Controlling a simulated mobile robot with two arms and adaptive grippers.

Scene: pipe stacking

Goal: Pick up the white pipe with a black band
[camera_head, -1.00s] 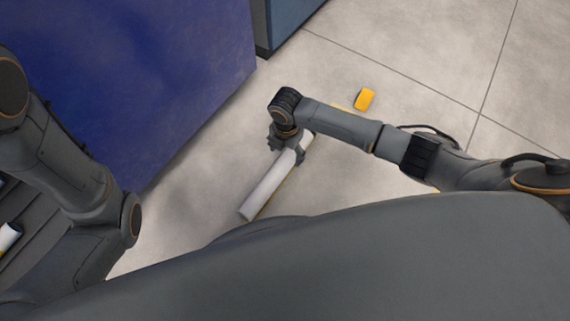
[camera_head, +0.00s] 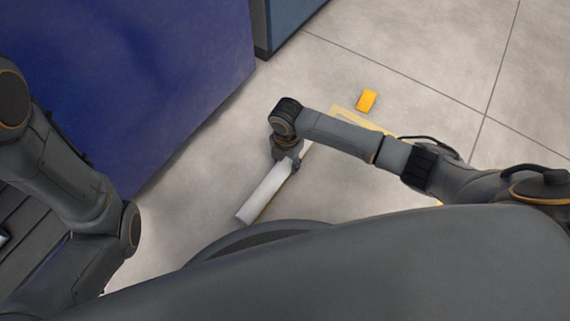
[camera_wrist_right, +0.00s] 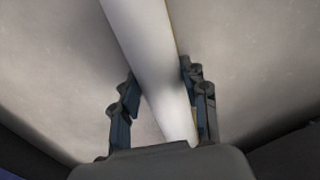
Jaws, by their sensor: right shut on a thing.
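A white pipe (camera_head: 266,193) slants below my right arm in the head view. It also crosses the right wrist view (camera_wrist_right: 142,38) from the top to the palm. No black band shows on its visible part. My right gripper (camera_head: 290,160) is shut on the pipe near its upper right end. In the right wrist view its two dark fingers (camera_wrist_right: 160,78) stand on either side of the pipe. I cannot tell whether the pipe touches the floor. My left arm comes in at the left, but its gripper is out of view.
A large blue block (camera_head: 130,75) fills the upper left, with a grey-blue cabinet (camera_head: 285,22) beside it. A yellow-orange object (camera_head: 367,100) lies on the pale floor, near yellow floor marking (camera_head: 349,116). The floor at upper right is clear.

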